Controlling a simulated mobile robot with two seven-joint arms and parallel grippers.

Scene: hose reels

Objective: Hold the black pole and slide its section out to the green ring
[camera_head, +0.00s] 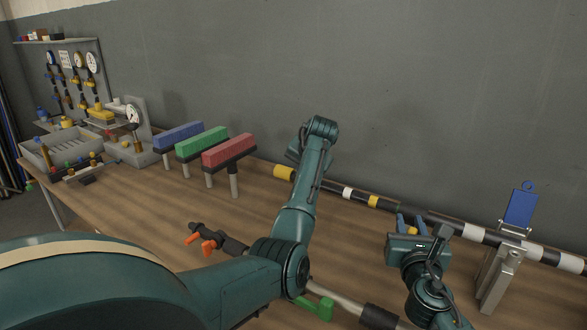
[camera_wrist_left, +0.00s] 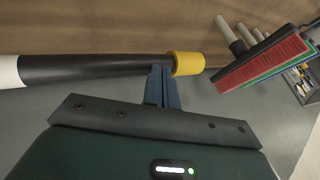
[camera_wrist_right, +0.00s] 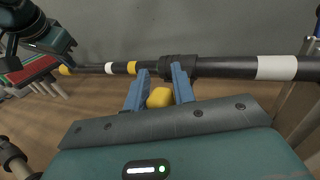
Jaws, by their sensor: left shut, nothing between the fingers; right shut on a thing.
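A long black pole (camera_head: 400,209) with white and yellow bands lies level along the bench near the wall. Its thinner section has a yellow end cap (camera_head: 284,173), also in the left wrist view (camera_wrist_left: 187,63). My left gripper (camera_wrist_left: 163,85) is shut and empty, its tips beside the pole right by this cap; in the head view my arm mostly hides it. My right gripper (camera_wrist_right: 160,90) is shut on a yellow knob (camera_wrist_right: 160,98) at the black collar (camera_wrist_right: 178,65), where the thinner section meets the thicker pole. I see no green ring on the pole.
A metal stand (camera_head: 498,268) with a blue tag (camera_head: 520,207) supports the pole at right. Blue, green and red padded rests (camera_head: 228,151) stand left of the cap. A wand with a green lever (camera_head: 322,307) lies in front. A tray (camera_head: 55,150) is far left.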

